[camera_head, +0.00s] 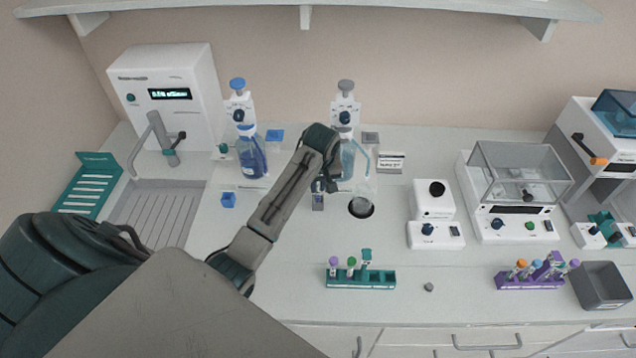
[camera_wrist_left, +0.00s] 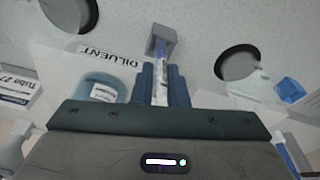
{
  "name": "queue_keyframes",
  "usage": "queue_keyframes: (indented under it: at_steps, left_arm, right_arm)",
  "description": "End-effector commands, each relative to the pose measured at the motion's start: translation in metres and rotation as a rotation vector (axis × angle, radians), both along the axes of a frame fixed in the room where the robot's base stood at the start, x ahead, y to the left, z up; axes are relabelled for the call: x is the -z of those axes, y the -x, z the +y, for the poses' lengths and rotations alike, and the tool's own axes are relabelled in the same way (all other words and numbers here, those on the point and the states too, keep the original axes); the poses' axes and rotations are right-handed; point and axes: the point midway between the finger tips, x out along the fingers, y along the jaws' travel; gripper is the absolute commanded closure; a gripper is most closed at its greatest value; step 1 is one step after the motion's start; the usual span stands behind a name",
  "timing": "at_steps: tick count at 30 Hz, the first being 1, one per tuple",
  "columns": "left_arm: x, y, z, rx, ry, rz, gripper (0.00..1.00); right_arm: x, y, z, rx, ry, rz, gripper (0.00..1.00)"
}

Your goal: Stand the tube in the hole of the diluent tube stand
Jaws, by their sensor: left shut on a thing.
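My left gripper (camera_head: 322,184) is beside the diluent bottle (camera_head: 347,160), its fingers mostly hidden by my arm in the head view. In the left wrist view the dark fingers (camera_wrist_left: 161,84) are shut on a slim clear tube (camera_wrist_left: 159,70). A small grey block, the diluent tube stand (camera_head: 318,203), is on the counter just in front of the gripper. In the left wrist view the stand (camera_wrist_left: 160,40) is just beyond the tube's end, by the DILUENT label (camera_wrist_left: 110,55). I cannot tell whether the tube's end touches the stand or is in its hole. My right gripper is out of view.
A round dark opening (camera_head: 361,208) is in the counter right of the stand. A blue block (camera_head: 228,200) is to the left. A teal rack (camera_head: 360,280) with several tubes stands in front. A bottle with blue liquid (camera_head: 251,158) is at back left.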

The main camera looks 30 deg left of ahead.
Motion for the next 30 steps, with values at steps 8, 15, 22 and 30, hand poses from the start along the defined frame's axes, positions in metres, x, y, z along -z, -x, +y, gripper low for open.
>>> queue_keyframes:
  at_steps: [8, 15, 22, 30]
  left_arm:
    - [0.0048, 0.0002, -0.0002, 0.000, 0.000, 0.000, 1.00]
    - [0.0047, 0.0000, -0.0002, 0.000, 0.000, 0.000, 0.67]
    - [0.0046, 0.0000, -0.0001, 0.000, 0.000, 0.000, 0.62]
    - [0.0046, -0.0001, -0.0002, 0.000, 0.000, 0.000, 0.62]
  right_arm:
    - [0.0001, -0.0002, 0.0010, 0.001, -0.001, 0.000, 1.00]
    - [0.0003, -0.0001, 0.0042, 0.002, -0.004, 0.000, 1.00]
    - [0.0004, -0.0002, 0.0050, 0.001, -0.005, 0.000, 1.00]
    - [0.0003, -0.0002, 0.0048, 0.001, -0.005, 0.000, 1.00]
